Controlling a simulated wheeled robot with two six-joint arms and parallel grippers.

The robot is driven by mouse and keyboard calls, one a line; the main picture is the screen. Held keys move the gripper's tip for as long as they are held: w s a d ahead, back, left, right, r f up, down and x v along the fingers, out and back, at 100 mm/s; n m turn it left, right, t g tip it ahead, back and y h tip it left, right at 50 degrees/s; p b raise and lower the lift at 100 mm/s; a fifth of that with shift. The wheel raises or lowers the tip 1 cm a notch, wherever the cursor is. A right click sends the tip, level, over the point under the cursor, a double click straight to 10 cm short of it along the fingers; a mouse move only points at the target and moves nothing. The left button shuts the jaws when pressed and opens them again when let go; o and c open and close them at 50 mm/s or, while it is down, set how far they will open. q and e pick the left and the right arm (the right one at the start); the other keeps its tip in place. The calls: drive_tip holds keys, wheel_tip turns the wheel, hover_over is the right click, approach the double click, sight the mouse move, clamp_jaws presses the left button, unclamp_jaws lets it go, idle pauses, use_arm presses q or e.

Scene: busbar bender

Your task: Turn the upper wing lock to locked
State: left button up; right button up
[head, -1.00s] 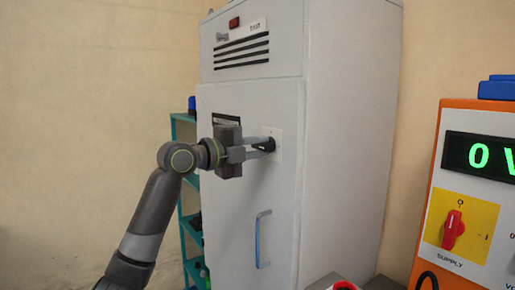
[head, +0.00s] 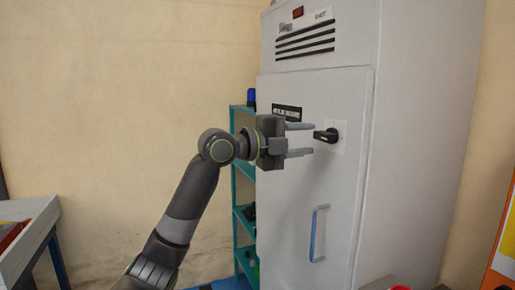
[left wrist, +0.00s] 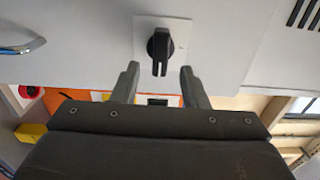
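The wing lock (head: 327,135) is a black handle on a white square plate on the grey cabinet door. In the head view its wing lies roughly level, pointing left. The lock also shows in the left wrist view (left wrist: 160,48), its wing pointing down the picture. My left gripper (head: 312,139) is open and empty. Its two fingers point at the lock, one above and one below its level, with the tips just short of the handle. In the left wrist view the fingers flank the lock with a gap on both sides. My right gripper is not in view.
The cabinet door (head: 290,180) has a blue-grey bar handle (head: 318,233) below the lock and a dark label (head: 286,112) beside the upper finger. A teal shelf (head: 238,185) stands left of the cabinet. An orange unit (head: 505,255) is at the right edge.

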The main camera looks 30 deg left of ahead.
use_arm(q)
drive_tip(key=b+v, duration=0.3)
drive_tip(key=v, duration=0.9)
drive_tip(key=shift+s+a, duration=0.2)
drive_tip(key=shift+s, duration=0.05)
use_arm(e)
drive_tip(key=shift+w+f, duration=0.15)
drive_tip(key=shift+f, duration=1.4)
